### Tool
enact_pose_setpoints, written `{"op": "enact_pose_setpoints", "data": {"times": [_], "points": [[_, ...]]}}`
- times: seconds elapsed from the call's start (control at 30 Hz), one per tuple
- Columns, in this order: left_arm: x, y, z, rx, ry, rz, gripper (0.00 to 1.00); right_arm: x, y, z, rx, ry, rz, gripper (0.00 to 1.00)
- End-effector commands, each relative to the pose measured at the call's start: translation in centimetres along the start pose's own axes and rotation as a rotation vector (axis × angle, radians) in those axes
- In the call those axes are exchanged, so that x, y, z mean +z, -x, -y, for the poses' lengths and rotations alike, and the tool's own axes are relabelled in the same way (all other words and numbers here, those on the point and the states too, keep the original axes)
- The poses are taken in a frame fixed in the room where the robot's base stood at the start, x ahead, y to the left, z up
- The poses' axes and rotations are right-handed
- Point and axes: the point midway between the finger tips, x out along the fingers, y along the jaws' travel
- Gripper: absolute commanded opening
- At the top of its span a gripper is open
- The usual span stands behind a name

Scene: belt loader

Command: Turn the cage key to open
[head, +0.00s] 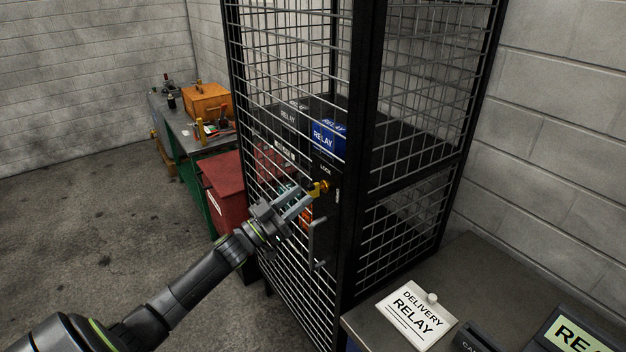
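The cage key (321,186) is a small yellow piece in the lock on the dark frame of the cage door, just below a LOCK label. My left gripper (310,196) reaches in from the left, and its fingertips are right at the key. The fingers show a narrow gap, but I cannot tell whether they are closed on the key. The cage (360,130) is a tall black frame with wire mesh, and its door appears shut. A grey door handle (318,243) sits below the lock. My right gripper is not in view.
Inside the cage, a blue RELAY box (328,137) stands on a shelf. A grey table (462,262) at the right front holds a DELIVERY RELAY card (416,314). A red cabinet (228,190) and a workbench (184,130) stand left of the cage. The floor at left is clear.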

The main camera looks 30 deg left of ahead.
Motion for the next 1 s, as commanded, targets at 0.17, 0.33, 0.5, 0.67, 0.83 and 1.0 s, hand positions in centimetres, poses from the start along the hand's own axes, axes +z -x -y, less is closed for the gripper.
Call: {"op": "enact_pose_setpoints", "data": {"times": [0.17,0.33,0.5,0.67,0.83,1.0], "points": [[-0.3,-3.3,0.0,-0.002,0.001,-0.001,0.33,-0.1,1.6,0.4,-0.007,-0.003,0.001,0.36],[-0.1,-4.8,0.0,-0.001,-0.001,0.0,0.33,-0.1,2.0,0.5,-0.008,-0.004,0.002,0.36],[0.1,-5.2,0.0,-0.001,0.0,0.001,0.33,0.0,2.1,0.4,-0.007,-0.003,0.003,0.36],[0.1,-5.2,0.0,0.0,0.0,0.001,0.33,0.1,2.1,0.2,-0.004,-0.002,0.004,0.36],[0.1,-5.1,0.0,0.0,-0.001,0.001,0.16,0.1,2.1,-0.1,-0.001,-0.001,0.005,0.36],[0.1,-5.1,0.0,0.0,-0.001,0.001,0.0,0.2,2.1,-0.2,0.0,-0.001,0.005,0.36]]}}
